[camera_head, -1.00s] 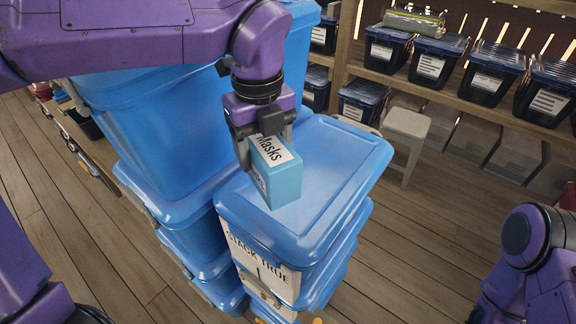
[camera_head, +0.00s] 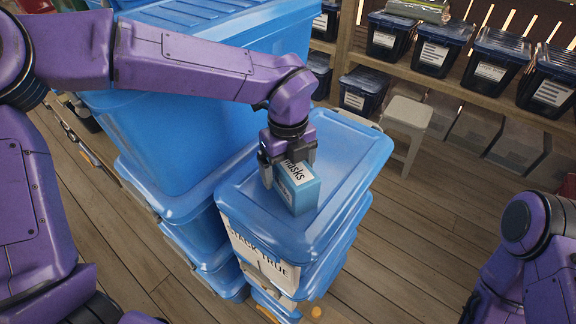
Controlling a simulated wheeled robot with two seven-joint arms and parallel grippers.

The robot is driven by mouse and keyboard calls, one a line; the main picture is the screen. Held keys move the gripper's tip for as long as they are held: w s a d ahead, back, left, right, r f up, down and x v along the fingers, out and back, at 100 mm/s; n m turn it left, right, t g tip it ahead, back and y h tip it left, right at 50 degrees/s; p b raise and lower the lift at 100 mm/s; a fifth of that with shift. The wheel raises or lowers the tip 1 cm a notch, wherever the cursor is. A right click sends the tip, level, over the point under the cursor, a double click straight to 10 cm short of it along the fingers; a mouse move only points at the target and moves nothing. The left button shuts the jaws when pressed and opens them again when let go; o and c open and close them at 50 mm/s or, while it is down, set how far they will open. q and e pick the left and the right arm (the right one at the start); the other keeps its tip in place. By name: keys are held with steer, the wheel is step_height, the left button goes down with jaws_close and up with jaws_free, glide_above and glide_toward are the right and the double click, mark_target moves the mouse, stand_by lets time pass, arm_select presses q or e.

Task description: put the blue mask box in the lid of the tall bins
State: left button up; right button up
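The blue mask box (camera_head: 300,192) with a white "Masks" label is on or just above the blue lid (camera_head: 345,160) of the front bin stack; I cannot tell whether it touches. My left gripper (camera_head: 288,168) comes down from above with its fingers on either side of the top of the box, shut on it. The front stack of blue bins (camera_head: 262,250) carries a white label on its side. My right arm shows at the right edge, but its gripper is not in view.
A taller stack of blue bins (camera_head: 165,130) stands directly behind and left of the front stack. Shelves with dark lidded bins (camera_head: 431,55) line the back. A pale stool (camera_head: 407,116) stands behind the stack. Wooden floor (camera_head: 415,230) is clear at right.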

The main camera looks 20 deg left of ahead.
arm_select(q)
steer(key=shift+r, duration=0.1)
steer(key=shift+w+r, duration=0.1)
steer(key=shift+r, duration=0.1)
step_height(320, 180, up, 12)
steer(key=shift+f+b, duration=0.1)
steer(key=shift+b, duration=0.65)
